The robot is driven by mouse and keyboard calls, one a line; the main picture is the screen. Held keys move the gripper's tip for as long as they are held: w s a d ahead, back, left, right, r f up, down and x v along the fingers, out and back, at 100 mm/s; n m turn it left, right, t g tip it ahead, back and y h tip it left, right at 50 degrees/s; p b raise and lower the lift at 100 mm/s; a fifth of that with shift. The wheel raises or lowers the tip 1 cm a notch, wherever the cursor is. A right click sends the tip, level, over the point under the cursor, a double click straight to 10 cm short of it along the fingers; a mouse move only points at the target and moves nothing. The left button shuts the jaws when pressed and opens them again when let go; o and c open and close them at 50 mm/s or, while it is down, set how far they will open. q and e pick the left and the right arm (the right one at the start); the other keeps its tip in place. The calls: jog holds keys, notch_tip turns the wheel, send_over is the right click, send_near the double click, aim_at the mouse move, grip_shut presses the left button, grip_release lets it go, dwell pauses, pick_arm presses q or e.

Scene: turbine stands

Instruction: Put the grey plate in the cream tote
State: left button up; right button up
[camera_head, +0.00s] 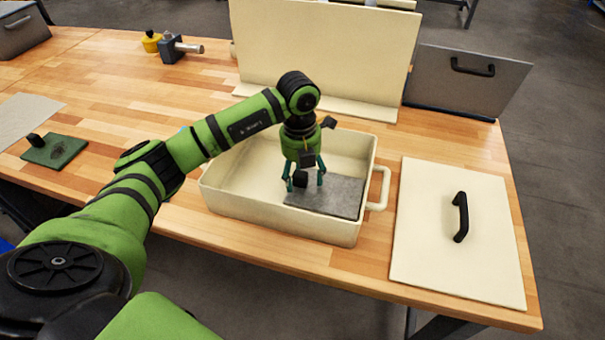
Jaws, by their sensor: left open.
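The grey plate (342,197) lies in the right part of the cream tote (280,229), low inside its walls. It looks flat, and its left end is partly hidden by my gripper. The tote stands on the wooden table with its handle on the right side. My left gripper (305,186) points down into the tote, over the left part of the plate, with its fingers apart around a small dark block that looks like the plate's handle (300,178). I cannot tell whether the fingers touch it. My right gripper is not in view.
A cream lid or panel (430,240) with a black handle lies right of the tote. An upright cream panel (325,45) and a grey panel (468,80) stand behind. A green plate (55,152) lies at the left. A grey tool (173,49) sits at the back left.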

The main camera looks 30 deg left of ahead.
pick_arm(q)
jog(key=shift+a+r+p, duration=0.15)
jog(key=shift+r+p, duration=1.95)
jog(key=shift+r, duration=1.25)
